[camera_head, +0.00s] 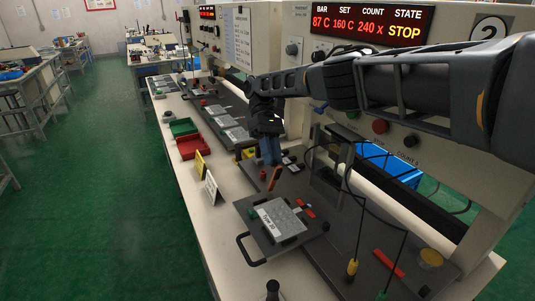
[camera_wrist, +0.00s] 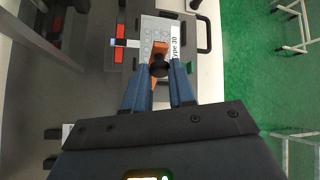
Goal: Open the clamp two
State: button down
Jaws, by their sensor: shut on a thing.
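My gripper (camera_head: 270,160) reaches down over the station marked 2, with its blue fingers shut. In the wrist view the fingertips (camera_wrist: 162,78) close around a dark knob (camera_wrist: 158,68) with an orange bar (camera_wrist: 160,48) beyond it, which looks like the clamp's lever. The orange bar (camera_head: 273,178) stands tilted just under the fingers in the head view. A grey plate labelled Type 30 (camera_head: 280,220) lies on the dark fixture (camera_head: 252,232) in front of the gripper; the plate also shows in the wrist view (camera_wrist: 155,30). The fingers partly hide the clamp's base.
A display (camera_head: 372,25) reads STOP above the station. Yellow and white cards (camera_head: 211,188) and red and green trays (camera_head: 193,146) stand to the left on the bench. Black cables (camera_head: 370,205) hang to the right.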

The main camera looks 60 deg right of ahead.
jog(key=shift+w+f, duration=0.1)
dwell(0.3)
jog(key=c, duration=0.9)
grip_release()
jog(key=shift+c, duration=0.2)
jog(key=shift+a, duration=0.15)
